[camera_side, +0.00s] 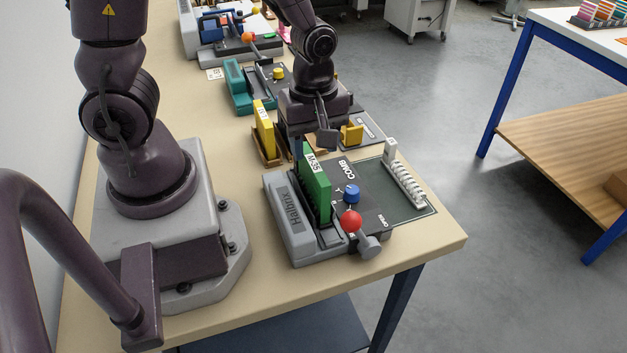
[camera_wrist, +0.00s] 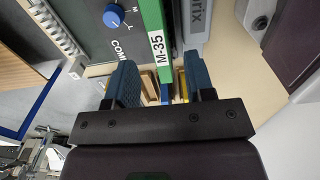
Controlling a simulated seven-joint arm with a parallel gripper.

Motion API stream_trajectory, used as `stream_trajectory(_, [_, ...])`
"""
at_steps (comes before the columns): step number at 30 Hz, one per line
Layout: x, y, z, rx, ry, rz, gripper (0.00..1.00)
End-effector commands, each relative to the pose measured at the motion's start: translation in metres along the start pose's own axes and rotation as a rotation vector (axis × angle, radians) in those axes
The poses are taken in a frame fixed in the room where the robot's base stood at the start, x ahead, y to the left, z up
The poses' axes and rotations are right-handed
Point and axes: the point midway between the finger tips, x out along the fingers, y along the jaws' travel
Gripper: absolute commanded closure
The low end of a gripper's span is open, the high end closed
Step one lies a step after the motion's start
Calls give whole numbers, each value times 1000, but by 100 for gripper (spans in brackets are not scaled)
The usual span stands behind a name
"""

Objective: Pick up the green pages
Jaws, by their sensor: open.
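The green pages (camera_side: 318,193), a thin upright block with a white M-35 label, stand in the grey Halinx comb machine (camera_side: 290,222) near the table's front edge. My gripper (camera_side: 311,145) is at the far end of the pages, its jaws apart. In the wrist view the green pages (camera_wrist: 152,16) run from the top down between the two blue-padded fingers (camera_wrist: 159,68). There is a gap on each side, wider on the left finger's side. Whether the fingers reach down beside the pages is hard to tell.
The machine has a blue knob (camera_side: 351,194), a red-ball lever (camera_side: 350,221) and a white comb (camera_side: 404,186) on its right. Yellow pages (camera_side: 263,128) in a wooden holder stand behind, close to my gripper. A teal machine (camera_side: 237,88) is farther back.

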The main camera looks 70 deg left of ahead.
Motion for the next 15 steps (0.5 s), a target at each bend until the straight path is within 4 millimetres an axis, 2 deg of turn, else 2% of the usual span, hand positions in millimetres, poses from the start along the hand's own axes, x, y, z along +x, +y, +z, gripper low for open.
stream_trajectory(3, [16, -1, 0, 0, 0, -5, 51])
stream_trajectory(11, [32, 0, 0, 3, 0, -3, 51])
stream_trajectory(15, [51, 0, -2, 0, 0, -6, 51])
